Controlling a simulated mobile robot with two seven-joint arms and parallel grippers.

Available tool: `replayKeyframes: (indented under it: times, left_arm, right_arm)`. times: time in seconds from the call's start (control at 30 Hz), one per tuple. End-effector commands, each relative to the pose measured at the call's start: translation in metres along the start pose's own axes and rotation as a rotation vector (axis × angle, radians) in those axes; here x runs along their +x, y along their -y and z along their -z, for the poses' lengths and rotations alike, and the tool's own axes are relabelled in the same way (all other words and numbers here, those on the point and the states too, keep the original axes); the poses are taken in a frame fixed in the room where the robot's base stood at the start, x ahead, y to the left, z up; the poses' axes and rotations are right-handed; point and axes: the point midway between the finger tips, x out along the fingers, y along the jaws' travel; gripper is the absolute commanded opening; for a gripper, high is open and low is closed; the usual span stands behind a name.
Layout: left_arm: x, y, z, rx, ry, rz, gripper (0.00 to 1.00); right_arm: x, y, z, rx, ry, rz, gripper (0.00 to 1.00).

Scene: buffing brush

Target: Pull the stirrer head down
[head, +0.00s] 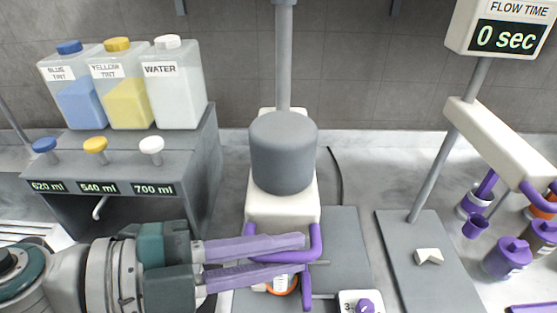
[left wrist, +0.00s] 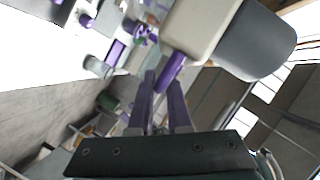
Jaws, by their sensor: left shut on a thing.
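The stirrer head (head: 283,208) is a cream housing with a grey rounded motor cap (head: 283,155), on a grey vertical pole (head: 284,60). A purple handle (head: 316,240) sticks out from its front. My left gripper (head: 303,252) comes in from the left, its purple fingers shut on the handle. In the left wrist view, the fingers (left wrist: 163,85) meet the purple handle (left wrist: 172,68) below the cream housing (left wrist: 195,30). The fingers partly hide the handle. A container with an orange rim (head: 285,289) is mostly hidden below. My right gripper is not in view.
A grey dispenser (head: 205,165) with blue, yellow and water tanks stands at left. A flow time display (head: 508,35) reads 0 sec. A second stand (head: 437,170) and several purple containers are at right. A small control box (head: 347,299) with a purple knob sits in front.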

Motion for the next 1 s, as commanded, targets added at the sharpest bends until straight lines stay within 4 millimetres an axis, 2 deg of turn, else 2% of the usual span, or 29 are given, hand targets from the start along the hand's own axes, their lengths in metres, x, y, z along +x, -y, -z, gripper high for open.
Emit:
replayKeyframes:
  times: [0.03,0.1,0.3,0.73,0.77,1.0]
  left_arm:
    - [0.005,-0.023,-0.015,-0.003,0.001,-0.004,0.0]
    - [0.009,-0.038,-0.025,-0.004,0.002,-0.004,0.0]
    - [0.017,-0.066,-0.043,-0.002,0.002,-0.002,0.0]
    - [0.017,-0.073,-0.048,-0.006,0.011,-0.008,0.0]
    - [0.017,-0.074,-0.048,-0.006,0.012,-0.008,0.17]
    - [0.018,-0.072,-0.047,-0.004,0.009,-0.006,0.44]
  right_arm:
    - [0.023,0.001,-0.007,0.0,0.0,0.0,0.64]
    - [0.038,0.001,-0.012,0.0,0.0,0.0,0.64]
    - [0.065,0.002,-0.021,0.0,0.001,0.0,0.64]
    - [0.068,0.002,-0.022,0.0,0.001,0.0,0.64]
    - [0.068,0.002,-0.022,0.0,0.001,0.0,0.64]
    - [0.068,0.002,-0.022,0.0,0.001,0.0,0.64]
